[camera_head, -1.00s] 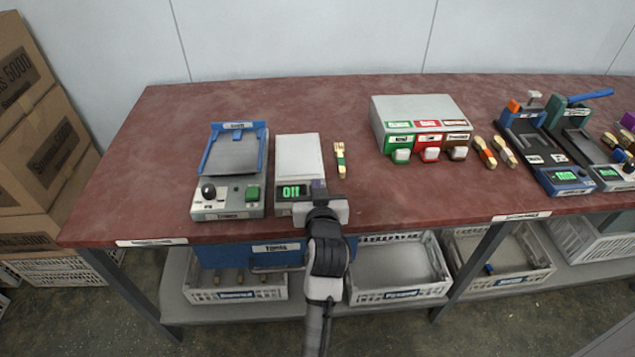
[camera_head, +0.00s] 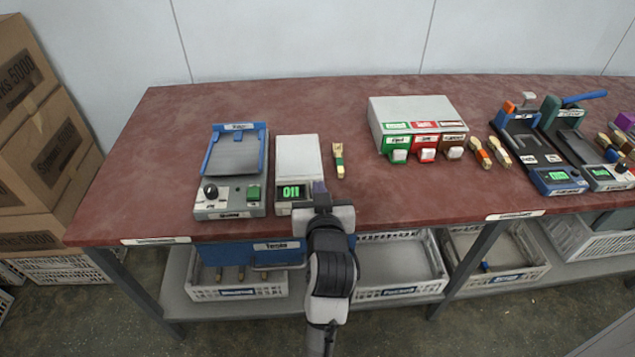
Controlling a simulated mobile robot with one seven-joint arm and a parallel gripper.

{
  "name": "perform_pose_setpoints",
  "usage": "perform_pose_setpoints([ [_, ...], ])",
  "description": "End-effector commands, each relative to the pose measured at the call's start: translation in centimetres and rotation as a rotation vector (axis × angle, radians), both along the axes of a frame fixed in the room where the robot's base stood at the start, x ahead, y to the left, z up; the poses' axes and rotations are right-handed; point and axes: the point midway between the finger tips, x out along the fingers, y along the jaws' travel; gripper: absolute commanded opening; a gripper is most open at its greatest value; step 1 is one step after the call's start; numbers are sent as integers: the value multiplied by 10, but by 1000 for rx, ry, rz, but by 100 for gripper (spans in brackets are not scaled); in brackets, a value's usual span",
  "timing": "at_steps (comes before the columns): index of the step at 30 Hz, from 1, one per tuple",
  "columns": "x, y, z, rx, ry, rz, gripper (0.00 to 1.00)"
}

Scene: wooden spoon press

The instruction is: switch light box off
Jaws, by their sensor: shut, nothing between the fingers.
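A device with a flat white top panel (camera_head: 299,157) stands near the front edge of the table; it appears to be the light box. A lit green display (camera_head: 291,192) is on its front, with small characters that I cannot read surely. My gripper (camera_head: 319,188) is shut and empty at the front right corner of this device, right of the display. It hides that corner, and I cannot tell whether the fingertips touch the device.
A blue-framed press (camera_head: 235,155) with a black knob stands just left. A grey box (camera_head: 418,112) with green, red and brown fronts stands farther right. The red-brown table (camera_head: 430,190) is clear between.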

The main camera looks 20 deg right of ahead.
Motion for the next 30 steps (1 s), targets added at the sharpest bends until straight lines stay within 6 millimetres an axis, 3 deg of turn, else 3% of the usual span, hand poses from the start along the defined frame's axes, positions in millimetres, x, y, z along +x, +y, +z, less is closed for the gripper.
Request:
perform_pose_setpoints([
  [1,-3,1,10,6,7,0,0],
  [12,-17,5,11,3,3,0,0],
  [30,-18,5,10,1,2,-1,0],
])
